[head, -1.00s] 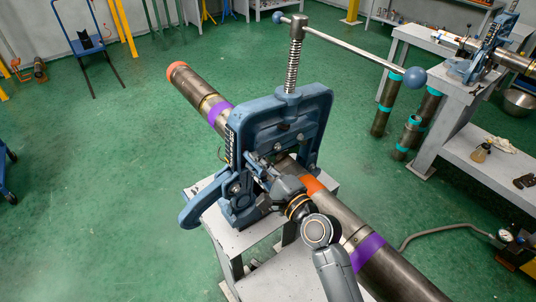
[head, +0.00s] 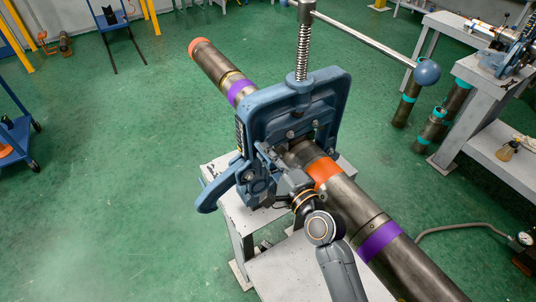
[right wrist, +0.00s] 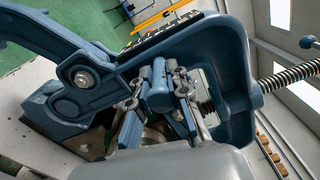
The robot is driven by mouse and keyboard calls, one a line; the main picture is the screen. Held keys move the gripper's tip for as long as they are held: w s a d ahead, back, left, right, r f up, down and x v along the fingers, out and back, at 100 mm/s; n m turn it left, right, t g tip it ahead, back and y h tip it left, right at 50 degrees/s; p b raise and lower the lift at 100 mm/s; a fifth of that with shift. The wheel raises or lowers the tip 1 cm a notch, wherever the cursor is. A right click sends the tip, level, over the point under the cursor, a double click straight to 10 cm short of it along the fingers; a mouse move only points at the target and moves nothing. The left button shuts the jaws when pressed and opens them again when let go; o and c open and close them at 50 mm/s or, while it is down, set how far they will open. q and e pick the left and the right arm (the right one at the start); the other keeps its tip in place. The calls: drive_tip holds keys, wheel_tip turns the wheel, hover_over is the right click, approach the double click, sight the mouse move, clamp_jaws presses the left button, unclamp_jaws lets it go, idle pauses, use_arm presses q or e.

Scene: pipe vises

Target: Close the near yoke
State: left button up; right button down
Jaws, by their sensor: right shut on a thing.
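The near vise's blue yoke (head: 300,98) stands over the dark pipe (head: 343,195) on a grey stand, with its screw (head: 303,50) rising from the top. A blue hooked arm (head: 213,190) sticks out at the vise's lower left. In the right wrist view, the yoke (right wrist: 232,65) fills the upper right and a bolted pivot (right wrist: 84,78) shows at left. My right gripper (head: 264,160) is at the yoke's near lower left side, shut on the yoke; its fingers (right wrist: 165,88) also show in the right wrist view. The exact contact is partly hidden. My left gripper is out of view.
The pipe, with orange and purple bands, runs diagonally past my right arm. The yoke's long handle bar (head: 365,40) reaches right to a blue ball (head: 427,71). Grey benches (head: 480,75) with another vise (head: 515,55) stand at right. Green floor at left is mostly clear.

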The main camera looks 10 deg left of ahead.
drive_tip(key=c, duration=1.3)
unclamp_jaws()
drive_tip(key=shift+s+a+f, duration=0.15)
drive_tip(key=shift+f, duration=0.35)
drive_tip(key=shift+r, duration=0.1)
drive_tip(key=v, duration=1.2)
drive_tip(key=shift+r, duration=0.2)
